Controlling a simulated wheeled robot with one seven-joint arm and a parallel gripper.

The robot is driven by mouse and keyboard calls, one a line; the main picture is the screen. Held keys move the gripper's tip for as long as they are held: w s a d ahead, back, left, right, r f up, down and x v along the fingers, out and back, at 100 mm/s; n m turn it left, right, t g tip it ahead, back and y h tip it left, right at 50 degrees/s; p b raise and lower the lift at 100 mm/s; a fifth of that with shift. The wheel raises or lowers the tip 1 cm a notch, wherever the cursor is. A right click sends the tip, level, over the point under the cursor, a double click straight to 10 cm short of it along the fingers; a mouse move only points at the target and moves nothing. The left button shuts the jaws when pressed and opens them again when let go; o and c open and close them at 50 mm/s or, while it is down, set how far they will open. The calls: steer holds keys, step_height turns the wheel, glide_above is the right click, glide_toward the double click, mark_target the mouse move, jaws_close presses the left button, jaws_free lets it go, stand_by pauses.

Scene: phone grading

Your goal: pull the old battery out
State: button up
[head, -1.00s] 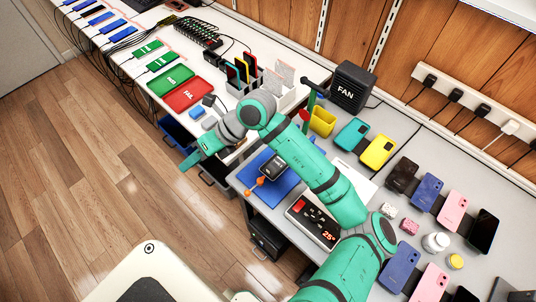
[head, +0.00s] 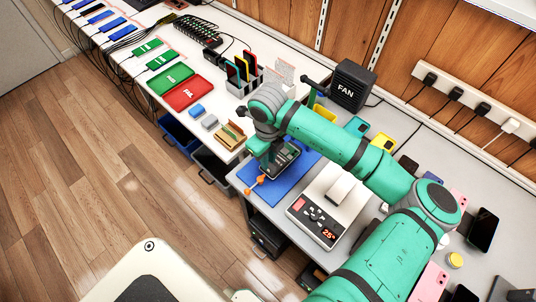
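An open phone (head: 285,158) lies on the blue mat (head: 291,181), with its dark and green inside partly showing. The old battery cannot be picked out clearly at this size, and my gripper covers part of the phone. My gripper (head: 266,165) points down at the phone's left side. Its fingertips are small and partly hidden, so I cannot tell whether they are open, shut, or touching the phone.
Orange tools (head: 255,184) lie at the mat's front left edge. A heating plate (head: 318,217) reading 25° stands to the right. A wooden holder (head: 230,136) and grey and blue blocks (head: 203,117) sit to the left. The fan (head: 351,87) stands behind.

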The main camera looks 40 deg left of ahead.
steer(key=shift+f, duration=2.15)
jaws_close()
steer(key=shift+r, duration=0.1)
steer(key=shift+r, duration=3.4)
